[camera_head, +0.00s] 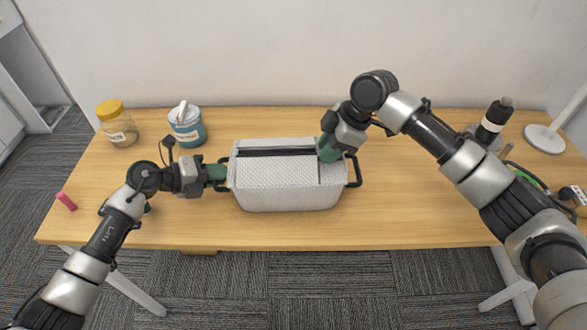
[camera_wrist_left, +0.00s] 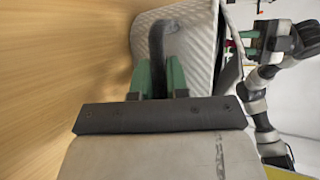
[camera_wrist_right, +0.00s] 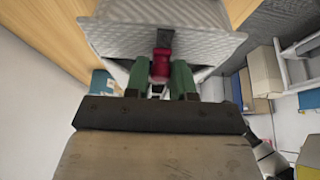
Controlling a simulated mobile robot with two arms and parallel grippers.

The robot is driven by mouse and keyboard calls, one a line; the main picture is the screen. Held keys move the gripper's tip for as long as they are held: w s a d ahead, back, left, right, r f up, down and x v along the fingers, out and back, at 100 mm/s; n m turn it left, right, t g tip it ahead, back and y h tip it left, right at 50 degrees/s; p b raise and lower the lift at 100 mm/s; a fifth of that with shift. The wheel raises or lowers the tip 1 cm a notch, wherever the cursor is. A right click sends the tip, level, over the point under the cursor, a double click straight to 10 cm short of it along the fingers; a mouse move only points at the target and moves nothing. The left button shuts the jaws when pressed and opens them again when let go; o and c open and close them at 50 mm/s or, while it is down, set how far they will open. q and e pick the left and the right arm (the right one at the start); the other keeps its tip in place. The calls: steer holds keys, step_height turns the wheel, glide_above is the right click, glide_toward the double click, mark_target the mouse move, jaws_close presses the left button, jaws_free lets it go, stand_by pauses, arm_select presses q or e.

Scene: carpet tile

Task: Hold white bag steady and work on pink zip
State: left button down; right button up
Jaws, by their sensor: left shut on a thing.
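The white quilted bag (camera_head: 290,198) stands upright mid-table, with a dark zip strip (camera_head: 276,152) along its top and a dark handle at each end. My left gripper (camera_head: 222,173) is shut on the left handle; the left wrist view shows the dark handle (camera_wrist_left: 157,45) between its green fingers. My right gripper (camera_head: 327,153) is at the right end of the bag's top. In the right wrist view, its fingers stand apart on either side of the pinkish-red zip pull (camera_wrist_right: 161,63), seemingly not closed on it. In the head view the gripper hides the pull.
A yellow-lidded jar (camera_head: 117,128) and a blue-and-white tub (camera_head: 187,128) stand at the back left. A pink block (camera_head: 66,201) lies near the left edge. A dark bottle (camera_head: 494,122) and a white lamp base (camera_head: 544,138) are at the right. Table in front of the bag is clear.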

steer(key=shift+o, duration=0.3)
steer(key=shift+v, duration=2.9)
steer(key=shift+a, duration=0.1)
steer(key=shift+a+r+h, duration=0.4)
steer(key=shift+r+h, duration=0.35)
steer(key=shift+h, duration=0.95)
steer(key=shift+a+f, duration=0.2)
steer(key=shift+f, duration=0.95)
steer(key=shift+a+f, duration=0.25)
steer(key=shift+f, duration=0.9)
steer(key=shift+a+f, duration=0.2)
steer(key=shift+f, duration=0.95)
steer(key=c, duration=0.6)
